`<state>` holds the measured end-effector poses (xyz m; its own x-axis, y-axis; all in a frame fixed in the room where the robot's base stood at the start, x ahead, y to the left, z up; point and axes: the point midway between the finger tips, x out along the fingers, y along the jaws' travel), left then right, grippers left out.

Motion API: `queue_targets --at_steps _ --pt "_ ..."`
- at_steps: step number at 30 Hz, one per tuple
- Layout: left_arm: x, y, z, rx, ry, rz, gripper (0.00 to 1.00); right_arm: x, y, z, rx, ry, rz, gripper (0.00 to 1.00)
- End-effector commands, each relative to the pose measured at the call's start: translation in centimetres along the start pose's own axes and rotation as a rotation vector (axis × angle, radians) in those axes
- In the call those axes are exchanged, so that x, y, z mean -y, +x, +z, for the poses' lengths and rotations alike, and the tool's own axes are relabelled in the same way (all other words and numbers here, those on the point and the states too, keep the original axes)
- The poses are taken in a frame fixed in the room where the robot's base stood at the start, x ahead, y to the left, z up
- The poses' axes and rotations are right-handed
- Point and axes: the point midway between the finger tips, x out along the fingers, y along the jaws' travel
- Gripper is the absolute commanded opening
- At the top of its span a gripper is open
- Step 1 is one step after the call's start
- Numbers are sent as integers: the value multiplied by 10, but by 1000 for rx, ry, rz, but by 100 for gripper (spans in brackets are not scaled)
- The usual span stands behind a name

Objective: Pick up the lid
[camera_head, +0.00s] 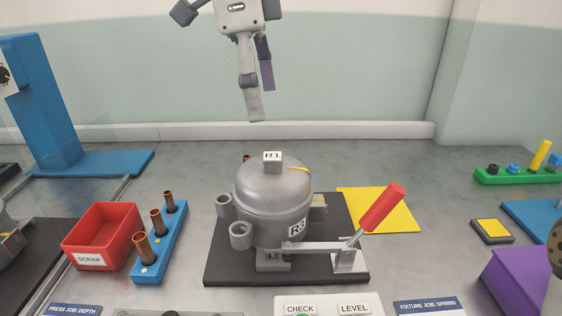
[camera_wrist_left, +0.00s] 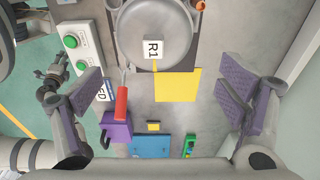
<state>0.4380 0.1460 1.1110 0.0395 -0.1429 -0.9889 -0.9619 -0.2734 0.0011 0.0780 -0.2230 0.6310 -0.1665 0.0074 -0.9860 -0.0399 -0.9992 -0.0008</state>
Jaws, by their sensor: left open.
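The lid (camera_head: 272,184) is a grey dome with an R1 tag, sitting on top of the grey compressor body (camera_head: 275,230). In the left wrist view the lid (camera_wrist_left: 152,25) is a round shape at the top centre, partly cut off. My left gripper (camera_head: 258,97) hangs above and behind the lid, apart from it and empty. In the left wrist view its purple-padded fingers (camera_wrist_left: 162,95) are wide apart. What looks like my right gripper (camera_wrist_left: 50,85) shows small and dark beyond the bench edge; its jaws are unclear.
A toggle clamp with a red handle (camera_head: 382,207) stands right of the compressor on the black base (camera_head: 225,262). A red scrap bin (camera_head: 103,232) and a blue rack (camera_head: 166,240) with copper tubes are at left. A purple block (camera_head: 516,277) is at right.

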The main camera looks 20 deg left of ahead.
Motion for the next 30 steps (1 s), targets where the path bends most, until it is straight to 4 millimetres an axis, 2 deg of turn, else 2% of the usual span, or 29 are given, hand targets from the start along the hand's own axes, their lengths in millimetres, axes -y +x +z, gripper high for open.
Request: queue_targets --at_steps 3,8,15,18,23,24,30 --pt "-2 25 0 0 1 0 89 0 -4 -3 -14 0 -1 40" --pt "-1 47 0 0 0 -1 89 0 -6 -5 -21 0 -1 40" --pt "-5 90 -5 0 0 -1 89 0 -12 -10 -43 0 -2 40" --pt "-5 98 -5 -1 -1 -1 89 0 -12 -10 -44 0 -2 40" --pt "-5 100 -5 -1 -1 -1 89 0 -12 -10 -43 0 -2 40" --pt "-5 100 -5 -1 -1 -1 86 0 -12 -10 -43 0 -2 40" --pt "-5 100 -5 -1 -1 0 41 0 -12 -10 -42 0 -2 40"
